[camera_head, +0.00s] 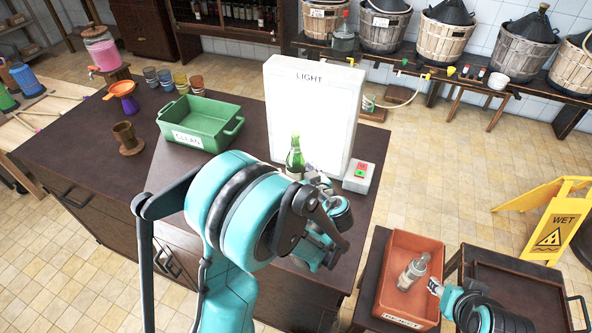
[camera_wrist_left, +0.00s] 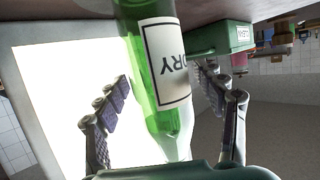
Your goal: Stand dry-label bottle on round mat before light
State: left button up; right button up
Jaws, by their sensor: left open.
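The green bottle with the white DRY label (camera_wrist_left: 165,60) stands upright close in front of the white LIGHT panel (camera_head: 312,115); its neck shows in the head view (camera_head: 295,155) and its lower part is hidden behind my left arm. My left gripper (camera_head: 318,182) is at the bottle. In the left wrist view its fingers (camera_wrist_left: 165,88) are spread on both sides of the bottle, with gaps visible. The round mat cannot be made out; the bottle's foot is hidden in the head view. My right gripper (camera_head: 436,287) is beside the orange REJECT crate, its jaws too small to judge.
The green CLEAN crate (camera_head: 229,117) stands left of the panel. A switch box (camera_head: 359,178) sits right of it. The REJECT crate (camera_head: 400,240) holds a clear bottle (camera_head: 413,271). A yellow WET sign (camera_head: 552,230) stands at the right.

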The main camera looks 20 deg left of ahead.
pick_arm(q)
jog(key=shift+d+r, duration=0.1)
jog(key=shift+r, duration=0.15)
jog(key=p+v, duration=0.3)
jog(key=v, duration=0.9)
jog(key=s+r+m+g+h, duration=0.1)
jog(key=s+m+g+h, duration=0.1)
jog(key=s+m+h, duration=0.7)
jog(key=s+h, duration=0.1)
jog(key=s, duration=0.3)
jog(key=shift+d+r+m, duration=0.25)
jog(key=shift+r+m, duration=0.05)
jog(key=shift+f, duration=0.1)
